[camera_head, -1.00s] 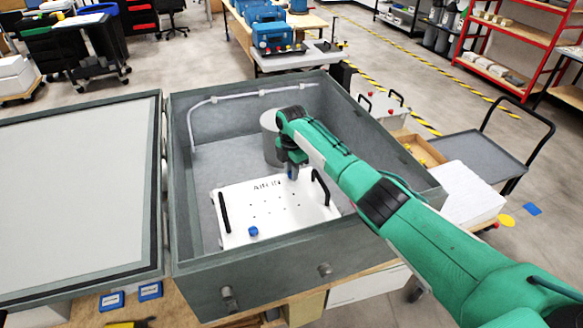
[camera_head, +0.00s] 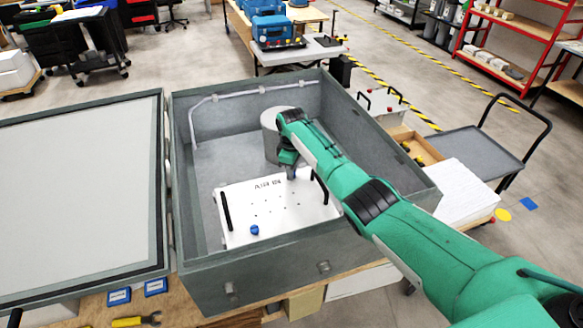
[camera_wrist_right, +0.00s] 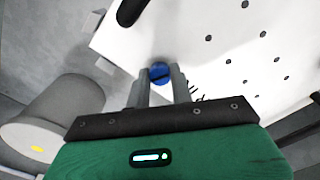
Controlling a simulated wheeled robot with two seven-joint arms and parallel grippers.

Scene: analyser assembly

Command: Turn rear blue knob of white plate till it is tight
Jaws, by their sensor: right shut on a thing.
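The white plate (camera_head: 265,211) lies flat inside the grey box and has two black handles and several small holes. The rear blue knob (camera_wrist_right: 160,72) sits between the two fingers of my right gripper (camera_wrist_right: 162,78), which is shut on it at the plate's rear edge. In the head view the right gripper (camera_head: 291,174) hides most of this knob. The front blue knob (camera_head: 255,230) stands free near the plate's front edge. My left gripper is not in view.
The grey box (camera_head: 262,262) has high walls around the plate, and its open lid (camera_head: 75,190) lies to the left. A grey cylinder (camera_head: 269,133) stands close behind the right gripper. A white pipe (camera_head: 240,92) runs along the rear wall.

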